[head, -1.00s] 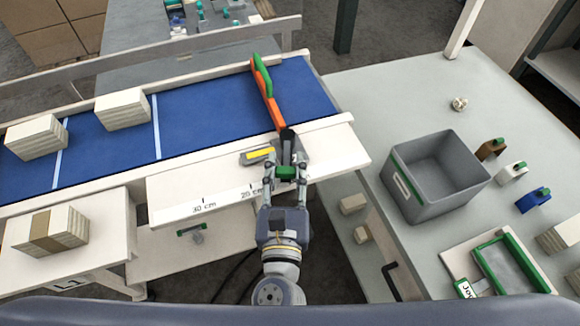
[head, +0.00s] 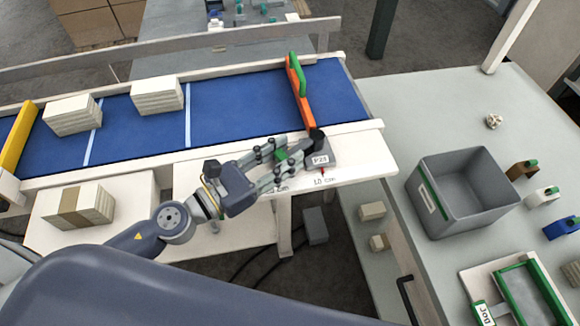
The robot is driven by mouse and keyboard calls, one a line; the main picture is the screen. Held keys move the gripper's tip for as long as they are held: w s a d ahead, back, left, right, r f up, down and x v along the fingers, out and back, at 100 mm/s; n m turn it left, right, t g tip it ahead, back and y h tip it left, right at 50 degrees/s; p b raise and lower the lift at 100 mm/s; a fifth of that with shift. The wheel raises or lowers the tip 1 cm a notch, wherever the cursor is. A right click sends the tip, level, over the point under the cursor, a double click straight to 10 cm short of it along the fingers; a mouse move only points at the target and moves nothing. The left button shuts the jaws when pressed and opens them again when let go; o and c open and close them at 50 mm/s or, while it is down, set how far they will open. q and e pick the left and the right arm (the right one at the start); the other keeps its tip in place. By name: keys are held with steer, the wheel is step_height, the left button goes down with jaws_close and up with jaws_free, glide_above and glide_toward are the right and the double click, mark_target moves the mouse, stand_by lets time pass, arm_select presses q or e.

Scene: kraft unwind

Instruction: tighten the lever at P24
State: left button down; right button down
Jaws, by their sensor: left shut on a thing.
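The P24 clamp block (head: 318,160) is grey with a white label and sits on the white ledge at the conveyor's near edge. Its green lever (head: 281,155) points left from the block. My left gripper (head: 290,157) reaches in from the left, its two fingers shut on the lever and partly covering it. An orange guide bar (head: 302,100) with a green strip (head: 296,75) runs from the clamp across the blue belt. My right gripper is not in view.
Pale stacks lie on the blue conveyor (head: 235,108); another banded stack (head: 75,205) lies on the near white table. A ruler scale is printed on the ledge.

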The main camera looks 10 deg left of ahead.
arm_select(q)
steer(key=shift+w+a+f+m+g+h+b, duration=0.1)
steer(key=shift+w+a+m+g+h+b, duration=0.15)
steer(key=shift+m+g+h+b, duration=0.35)
steer(key=shift+w+a+f+m+g+h+b, duration=0.1)
steer(key=shift+w+a+m+g+h+b, duration=0.2)
steer(key=shift+b, duration=0.45)
steer(key=shift+r, duration=0.15)
steer(key=c, duration=1.1)
jaws_free()
steer(key=shift+v, duration=3.75)
steer(key=shift+w+a, duration=0.1)
